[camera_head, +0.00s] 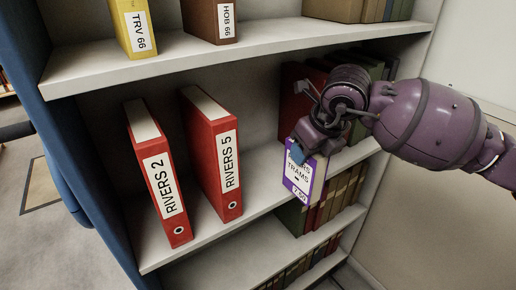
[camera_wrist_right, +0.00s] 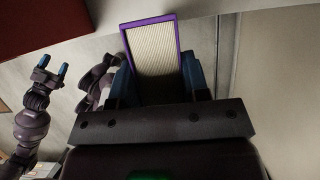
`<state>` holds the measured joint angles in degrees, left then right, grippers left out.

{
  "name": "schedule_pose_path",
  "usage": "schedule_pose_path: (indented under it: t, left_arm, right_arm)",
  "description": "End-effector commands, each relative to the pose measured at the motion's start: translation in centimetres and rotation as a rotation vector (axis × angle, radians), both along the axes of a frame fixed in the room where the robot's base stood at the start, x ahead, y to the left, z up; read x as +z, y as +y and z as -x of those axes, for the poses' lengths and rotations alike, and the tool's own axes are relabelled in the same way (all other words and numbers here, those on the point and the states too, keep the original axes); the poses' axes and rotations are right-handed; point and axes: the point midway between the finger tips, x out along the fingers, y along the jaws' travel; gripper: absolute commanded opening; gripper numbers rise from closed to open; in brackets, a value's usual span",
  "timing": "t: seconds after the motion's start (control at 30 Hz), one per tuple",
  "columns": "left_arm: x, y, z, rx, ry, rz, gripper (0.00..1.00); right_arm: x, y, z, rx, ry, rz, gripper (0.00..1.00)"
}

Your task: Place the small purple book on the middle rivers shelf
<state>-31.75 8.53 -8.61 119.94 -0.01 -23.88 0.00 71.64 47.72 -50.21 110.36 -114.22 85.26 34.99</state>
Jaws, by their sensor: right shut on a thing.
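The small purple book (camera_head: 304,172) has a white cover label reading "TRAMS" and shows in front of the middle shelf (camera_head: 262,184), to the right of the red binders. My right gripper (camera_head: 307,150) is shut on it from above and behind. The right wrist view shows the purple-edged book (camera_wrist_right: 152,48) with its pale pages between the blue fingers. I cannot tell whether the book touches the shelf. My left gripper (camera_wrist_right: 52,74) shows at the left of the right wrist view, empty, its blue fingertips apart; the head view does not show it.
Two red binders, "RIVERS 2" (camera_head: 160,180) and "RIVERS 5" (camera_head: 226,170), stand on the middle shelf with a gap between them. Dark books stand behind my right gripper. The upper shelf (camera_head: 180,58) holds TRV 66 (camera_head: 135,28) and HOB 66 (camera_head: 212,20). More books fill the lower shelf.

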Motion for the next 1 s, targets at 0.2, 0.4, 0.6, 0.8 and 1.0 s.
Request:
schedule_pose_path:
  t: [0.2, 0.4, 0.6, 0.8, 1.0]
  left_arm:
    - [-0.9, -0.1, 0.2, -0.002, 0.014, 0.000, 0.67]
    - [-2.0, -0.1, 0.5, -0.004, 0.030, 0.000, 0.67]
    - [-2.6, 0.0, 0.3, -0.008, 0.034, -0.004, 0.67]
    - [-2.1, 0.0, -0.4, -0.016, 0.016, -0.007, 0.67]
    - [-2.9, 0.1, -0.1, -0.014, 0.031, -0.008, 0.67]
  right_arm:
    - [-0.3, 3.0, -4.0, 0.000, 0.003, -0.001, 0.00]
    - [-0.5, 5.5, -7.5, 0.002, 0.005, -0.001, 0.00]
    - [-0.4, 7.4, -10.2, 0.000, 0.003, -0.001, 0.00]
    - [-0.2, 8.0, -11.0, 0.001, 0.000, 0.000, 0.00]
    - [-2.4, 8.0, -11.0, 0.002, 0.005, 0.000, 0.00]
